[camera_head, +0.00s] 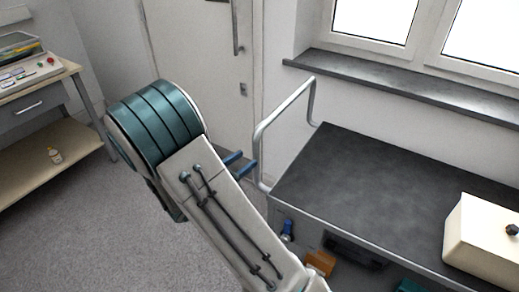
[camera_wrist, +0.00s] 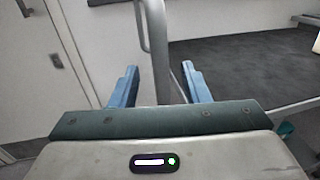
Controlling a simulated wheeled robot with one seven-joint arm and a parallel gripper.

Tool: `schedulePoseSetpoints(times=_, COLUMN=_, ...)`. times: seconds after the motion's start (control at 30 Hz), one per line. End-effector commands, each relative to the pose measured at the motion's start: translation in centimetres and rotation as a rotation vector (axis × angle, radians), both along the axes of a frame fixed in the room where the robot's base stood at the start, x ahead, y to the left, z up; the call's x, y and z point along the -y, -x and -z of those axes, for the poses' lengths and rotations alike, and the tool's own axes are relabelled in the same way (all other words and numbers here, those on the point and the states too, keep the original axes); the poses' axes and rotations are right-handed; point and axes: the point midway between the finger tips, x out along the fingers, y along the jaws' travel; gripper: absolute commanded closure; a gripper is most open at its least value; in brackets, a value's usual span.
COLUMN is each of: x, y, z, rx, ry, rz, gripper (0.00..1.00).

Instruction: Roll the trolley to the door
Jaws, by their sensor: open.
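The trolley (camera_head: 375,180) has a dark grey top and a bent metal push handle (camera_head: 284,110) at its left end. The trolley top also shows in the wrist view (camera_wrist: 245,58). My gripper (camera_head: 245,165) is at the lower near part of the handle. In the wrist view my gripper (camera_wrist: 162,80) is open, with its blue fingers on either side of the handle's upright bar (camera_wrist: 158,50). I cannot tell whether a finger touches the bar. The door (camera_head: 200,50) is white with a long vertical handle, at the back, left of the trolley. The door also shows at left in the wrist view (camera_wrist: 30,70).
A cream box (camera_head: 485,240) with a dark knob stands on the trolley's right side. An orange block (camera_head: 320,262) and other items lie on its lower shelf. A window sill (camera_head: 410,85) runs behind it. A workbench (camera_head: 45,110) stands at far left. Grey floor (camera_head: 110,225) lies open between.

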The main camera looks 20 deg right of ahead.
Motion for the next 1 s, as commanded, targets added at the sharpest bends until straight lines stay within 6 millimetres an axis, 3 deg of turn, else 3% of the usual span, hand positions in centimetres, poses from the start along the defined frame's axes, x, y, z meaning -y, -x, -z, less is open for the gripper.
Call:
schedulePoseSetpoints(times=0.1, x=2.6, y=-0.9, z=0.0, rx=0.001, ry=0.0, rz=0.005, gripper=0.58)
schedulePoseSetpoints(times=0.33, x=5.9, y=-2.4, z=0.0, rx=0.002, ry=-0.001, rz=0.004, gripper=0.58)
schedulePoseSetpoints(times=0.5, x=7.0, y=-2.8, z=0.0, rx=0.001, ry=-0.002, rz=0.002, gripper=0.58)
schedulePoseSetpoints(times=0.8, x=7.1, y=-2.9, z=0.0, rx=0.001, ry=-0.002, rz=0.001, gripper=0.58)
schedulePoseSetpoints(times=0.93, x=7.1, y=-2.9, z=0.0, rx=0.001, ry=-0.002, rz=0.001, gripper=0.94)
schedulePoseSetpoints(times=0.97, x=7.1, y=-2.9, z=0.0, rx=0.001, ry=-0.002, rz=0.001, gripper=1.0)
schedulePoseSetpoints(times=1.0, x=7.1, y=-2.9, z=0.0, rx=0.001, ry=-0.002, rz=0.001, gripper=1.0)
